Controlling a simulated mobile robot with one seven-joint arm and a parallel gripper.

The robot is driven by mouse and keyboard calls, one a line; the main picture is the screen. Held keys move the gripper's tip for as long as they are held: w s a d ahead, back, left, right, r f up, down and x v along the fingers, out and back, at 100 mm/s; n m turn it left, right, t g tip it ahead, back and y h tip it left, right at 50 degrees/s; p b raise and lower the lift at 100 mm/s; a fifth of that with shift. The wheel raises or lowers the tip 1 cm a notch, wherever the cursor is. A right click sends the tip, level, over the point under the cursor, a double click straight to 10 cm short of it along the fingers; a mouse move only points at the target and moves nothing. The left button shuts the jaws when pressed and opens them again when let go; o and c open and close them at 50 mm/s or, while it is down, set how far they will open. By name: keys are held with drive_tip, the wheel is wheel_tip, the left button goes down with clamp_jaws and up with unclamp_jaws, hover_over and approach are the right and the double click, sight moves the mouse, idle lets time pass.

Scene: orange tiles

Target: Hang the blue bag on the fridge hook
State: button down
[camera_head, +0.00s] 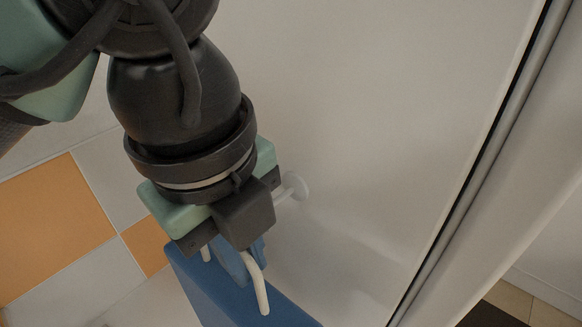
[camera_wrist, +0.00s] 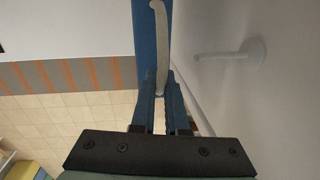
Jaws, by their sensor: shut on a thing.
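The blue bag (camera_head: 218,292) hangs under my gripper (camera_head: 240,262) in the head view, its lower part cut off by the frame. Its white handle (camera_head: 260,287) shows in front of the fingers. In the wrist view my gripper (camera_wrist: 160,100) is shut on the handle (camera_wrist: 161,45), with a strip of the blue bag (camera_wrist: 140,45) behind it. The white hook (camera_head: 295,187) sticks out from the white fridge panel (camera_head: 380,130), partly hidden by my gripper. In the wrist view the hook (camera_wrist: 235,53) is right of the handle, apart from it.
The fridge panel fills the right of the head view, ending at a dark vertical gap (camera_head: 470,185). Orange and white wall tiles (camera_head: 55,225) lie to the left. In the wrist view a tiled floor (camera_wrist: 70,120) and a yellow object (camera_wrist: 22,170) show at lower left.

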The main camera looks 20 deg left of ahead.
drive_tip(key=shift+w+d+f, duration=0.2)
drive_tip(key=shift+w+d, duration=0.2)
drive_tip(key=shift+w, duration=0.8)
drive_tip(key=shift+w+d+f, duration=0.2)
drive_tip(key=shift+w+d, duration=0.25)
drive_tip(key=shift+w, duration=0.7)
drive_tip(key=shift+w+d+f, duration=0.2)
drive_tip(key=shift+w+d, duration=0.2)
drive_tip(key=shift+w, duration=0.8)
drive_tip(key=c, duration=0.8)
unclamp_jaws()
drive_tip(key=shift+c, duration=0.2)
drive_tip(key=shift+f, duration=0.1)
drive_tip(key=r+p, duration=0.3)
drive_tip(key=r, duration=0.1)
drive_tip(key=s+r+p, duration=0.1)
drive_tip(key=r+p, duration=0.6)
drive_tip(key=r, duration=0.2)
drive_tip(key=shift+s+a, duration=0.25)
drive_tip(key=shift+a, duration=0.05)
